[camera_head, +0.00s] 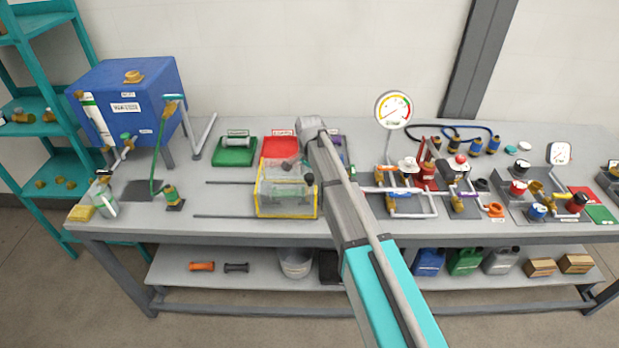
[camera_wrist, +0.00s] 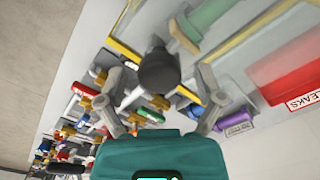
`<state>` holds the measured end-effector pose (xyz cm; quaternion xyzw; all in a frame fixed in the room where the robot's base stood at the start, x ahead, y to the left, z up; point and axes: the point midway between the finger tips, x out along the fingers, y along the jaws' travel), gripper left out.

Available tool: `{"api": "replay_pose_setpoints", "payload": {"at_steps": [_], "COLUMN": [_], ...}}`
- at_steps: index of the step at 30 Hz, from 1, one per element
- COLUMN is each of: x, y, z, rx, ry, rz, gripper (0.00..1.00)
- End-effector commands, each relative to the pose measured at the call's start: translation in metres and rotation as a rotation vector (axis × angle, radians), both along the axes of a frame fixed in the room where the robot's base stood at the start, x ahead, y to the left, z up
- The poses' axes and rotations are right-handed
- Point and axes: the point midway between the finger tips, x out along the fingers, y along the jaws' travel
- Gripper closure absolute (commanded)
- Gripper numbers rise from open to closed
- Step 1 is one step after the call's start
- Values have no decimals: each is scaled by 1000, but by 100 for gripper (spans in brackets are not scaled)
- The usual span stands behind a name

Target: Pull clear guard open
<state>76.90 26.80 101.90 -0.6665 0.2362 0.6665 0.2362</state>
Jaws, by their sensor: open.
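The clear guard (camera_head: 285,188) is a see-through box with a yellow lower frame on the bench, left of my arm. A dark round knob (camera_head: 310,180) shows at its right side. In the wrist view, the dark knob (camera_wrist: 158,70) appears between the two grey fingers of my gripper (camera_wrist: 162,88), which are spread apart. I cannot tell how far the knob is from the fingers, and no grip on it shows. Yellow frame edges and a green cylinder (camera_wrist: 205,22) lie beyond it. In the head view my arm hides the gripper's fingers.
Two dark rails (camera_head: 240,215) run left from the guard across clear bench. Green (camera_head: 234,152) and red (camera_head: 280,148) trays stand behind. Pipework with a gauge (camera_head: 393,109) stands close right of my arm. A blue tank (camera_head: 130,95) is at far left.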

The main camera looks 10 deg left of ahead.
Motion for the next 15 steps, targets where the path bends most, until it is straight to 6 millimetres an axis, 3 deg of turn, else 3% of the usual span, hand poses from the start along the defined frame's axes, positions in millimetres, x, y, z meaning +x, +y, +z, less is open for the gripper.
{"api": "replay_pose_setpoints", "payload": {"at_steps": [6, 15], "x": [0, 0], "y": [0, 0], "z": [0, 0], "rx": [0, 0], "ry": [0, 0], "rz": [0, 0], "gripper": [16, 71]}}
